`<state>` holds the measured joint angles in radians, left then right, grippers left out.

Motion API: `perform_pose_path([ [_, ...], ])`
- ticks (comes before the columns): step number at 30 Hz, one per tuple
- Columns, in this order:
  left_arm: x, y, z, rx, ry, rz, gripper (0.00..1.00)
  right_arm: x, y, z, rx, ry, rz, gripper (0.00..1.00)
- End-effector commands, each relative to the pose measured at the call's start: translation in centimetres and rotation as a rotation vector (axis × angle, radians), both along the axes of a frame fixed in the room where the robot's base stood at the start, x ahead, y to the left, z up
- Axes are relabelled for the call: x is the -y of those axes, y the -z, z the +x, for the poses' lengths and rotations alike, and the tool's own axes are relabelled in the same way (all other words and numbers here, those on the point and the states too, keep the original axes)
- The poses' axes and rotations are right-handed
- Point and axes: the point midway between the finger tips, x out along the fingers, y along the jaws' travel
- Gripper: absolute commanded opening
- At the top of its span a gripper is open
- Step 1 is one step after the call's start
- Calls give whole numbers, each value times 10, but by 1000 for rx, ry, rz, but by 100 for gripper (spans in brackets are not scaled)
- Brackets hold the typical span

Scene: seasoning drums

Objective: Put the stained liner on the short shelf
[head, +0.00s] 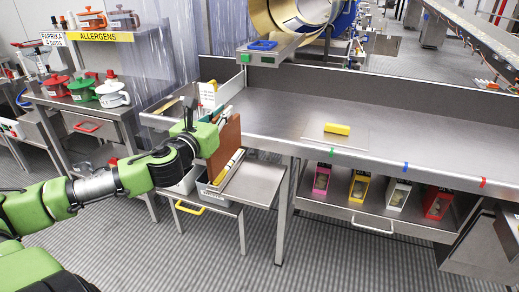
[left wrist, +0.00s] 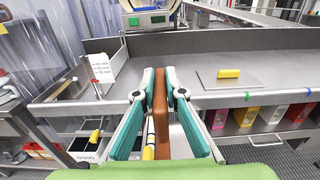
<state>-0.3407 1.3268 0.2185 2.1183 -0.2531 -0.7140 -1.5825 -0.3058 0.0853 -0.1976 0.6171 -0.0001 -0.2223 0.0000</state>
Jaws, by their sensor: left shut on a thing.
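My left gripper (head: 212,125) is shut on a flat brown panel, which I take to be the stained liner (head: 224,150). The liner hangs upright on edge in front of the steel bench. In the left wrist view the two green fingers (left wrist: 162,78) pinch the liner (left wrist: 161,118) from both sides. I cannot make out a stain on it. A low steel shelf (head: 262,181) stands left of the bench leg, below and to the right of the liner; I cannot tell whether it is the short shelf. My right gripper is out of view.
A grey bin (head: 213,195) with long-handled tools stands beneath the liner. The steel bench (head: 290,112) is mostly clear, with a yellow block (head: 337,129) on a plate. Several coloured boxes, one yellow (head: 358,189), stand underneath. Lidded pots, one white (head: 112,93), stand at left.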

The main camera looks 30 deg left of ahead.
Motion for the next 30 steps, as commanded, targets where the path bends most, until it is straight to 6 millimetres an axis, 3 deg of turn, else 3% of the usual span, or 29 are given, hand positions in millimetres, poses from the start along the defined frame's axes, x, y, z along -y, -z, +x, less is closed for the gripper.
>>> perform_pose_path([
  [14, 14, 9, 27, 8, -2, -1, 0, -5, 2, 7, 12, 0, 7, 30],
  [20, 27, 21, 51, 8, -2, -6, 0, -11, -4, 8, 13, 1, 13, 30],
  [23, 37, 29, 67, 6, -1, -5, 0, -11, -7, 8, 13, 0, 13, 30],
  [30, 51, 72, 95, 2, -2, -1, 0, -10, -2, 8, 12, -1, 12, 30],
])
